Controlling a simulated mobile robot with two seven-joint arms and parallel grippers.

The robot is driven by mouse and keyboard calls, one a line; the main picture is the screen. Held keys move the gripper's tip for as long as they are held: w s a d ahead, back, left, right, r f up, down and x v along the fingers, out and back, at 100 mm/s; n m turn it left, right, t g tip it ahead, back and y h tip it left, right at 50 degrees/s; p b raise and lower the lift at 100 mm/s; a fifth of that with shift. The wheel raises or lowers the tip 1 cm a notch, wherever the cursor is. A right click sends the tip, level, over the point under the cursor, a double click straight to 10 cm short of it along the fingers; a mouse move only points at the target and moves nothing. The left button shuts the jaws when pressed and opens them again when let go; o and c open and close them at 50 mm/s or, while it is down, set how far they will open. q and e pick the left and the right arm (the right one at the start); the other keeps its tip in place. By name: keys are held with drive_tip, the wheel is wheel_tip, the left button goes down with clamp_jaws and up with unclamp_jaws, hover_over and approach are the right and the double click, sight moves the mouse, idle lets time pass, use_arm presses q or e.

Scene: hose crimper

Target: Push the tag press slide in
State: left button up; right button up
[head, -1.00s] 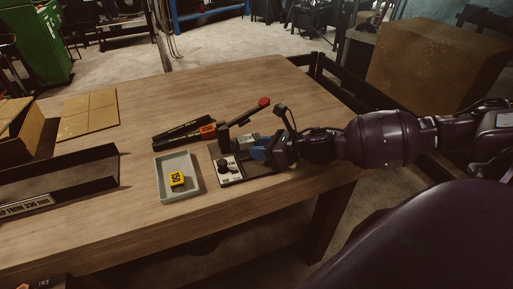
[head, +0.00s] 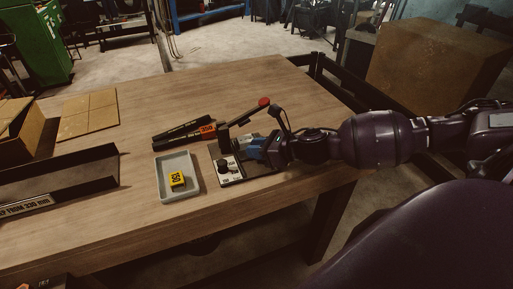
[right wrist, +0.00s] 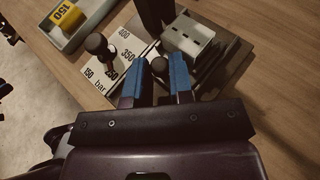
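The tag press (head: 232,181) sits near the right front of the wooden table, with a long lever ending in a red knob. In the right wrist view its plate (right wrist: 93,71) is printed with a bar scale and carries a black knob (right wrist: 95,43). A grey metal block (right wrist: 190,37) stands beside it. My right gripper (head: 257,149) is over the right part of the press. In the right wrist view its two blue fingertips (right wrist: 155,78) are apart, with a small dark knob (right wrist: 160,66) just beyond the gap. I cannot tell whether they touch it. My left gripper is out of view.
A grey tray (head: 164,188) with a yellow 150 tag block (head: 177,179) stands left of the press. Dark bars with an orange label (head: 207,131) lie behind. A long dark tray (head: 70,173) and cardboard (head: 88,115) are at left.

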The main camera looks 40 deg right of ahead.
clamp_jaws()
drive_tip(key=shift+w, duration=0.2)
drive_tip(key=shift+w+d, duration=0.3)
drive_tip(key=shift+w, duration=0.45)
drive_tip(key=shift+r, duration=0.1)
drive_tip(key=shift+o, duration=1.8)
unclamp_jaws()
drive_tip(key=shift+o, duration=0.4)
drive_tip(key=shift+w, duration=0.2)
drive_tip(key=shift+s+d, duration=0.1)
drive_tip(key=shift+s, duration=0.1)
